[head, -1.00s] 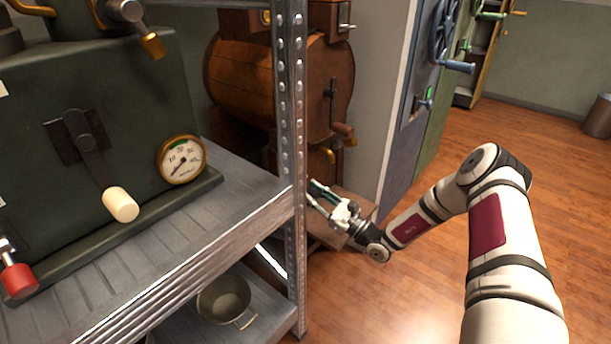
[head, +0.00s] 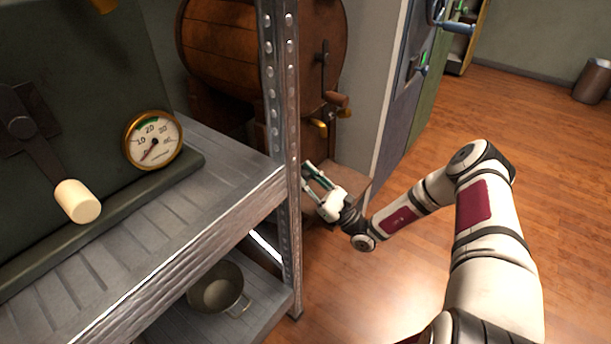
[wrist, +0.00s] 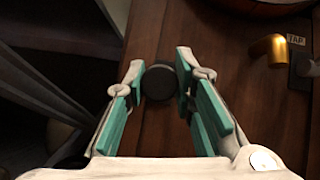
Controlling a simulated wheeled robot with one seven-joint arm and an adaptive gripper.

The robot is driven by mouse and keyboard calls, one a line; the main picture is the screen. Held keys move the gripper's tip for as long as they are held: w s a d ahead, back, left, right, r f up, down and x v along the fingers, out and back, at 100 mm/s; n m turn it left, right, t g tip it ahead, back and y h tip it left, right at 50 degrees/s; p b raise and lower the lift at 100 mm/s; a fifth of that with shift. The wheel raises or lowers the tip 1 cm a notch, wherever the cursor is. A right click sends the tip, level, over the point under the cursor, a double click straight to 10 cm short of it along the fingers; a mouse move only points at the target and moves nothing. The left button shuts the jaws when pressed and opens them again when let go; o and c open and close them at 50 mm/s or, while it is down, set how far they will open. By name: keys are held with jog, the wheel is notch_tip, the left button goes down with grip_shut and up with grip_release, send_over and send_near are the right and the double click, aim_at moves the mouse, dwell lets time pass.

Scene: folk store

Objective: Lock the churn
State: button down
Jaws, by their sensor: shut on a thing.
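The churn is a wooden barrel (head: 225,45) on a wooden stand, behind the shelf post in the head view. A crank with a wooden grip (head: 336,98) hangs on its near end. My gripper (head: 306,172) is low at the stand, beside the post, which hides part of that area. In the wrist view, my gripper (wrist: 160,80) has its teal-padded fingers on both sides of a dark round knob (wrist: 158,83) in front of brown wood. It is shut on this knob. A brass handle (wrist: 270,47) beside a TAP label (wrist: 296,40) is to the right.
A metal shelf (head: 215,215) with an upright post (head: 281,110) stands close on the left. It bears a dark green machine with a gauge (head: 153,140), and a metal pot (head: 216,288) is below. Blue and green cabinets (head: 400,100) stand behind.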

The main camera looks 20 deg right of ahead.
jog(key=c, duration=1.3)
grip_release()
jog(key=shift+s+d+f, duration=0.3)
jog(key=shift+f, duration=0.05)
jog(key=s+d, duration=0.8)
jog(key=s, duration=0.1)
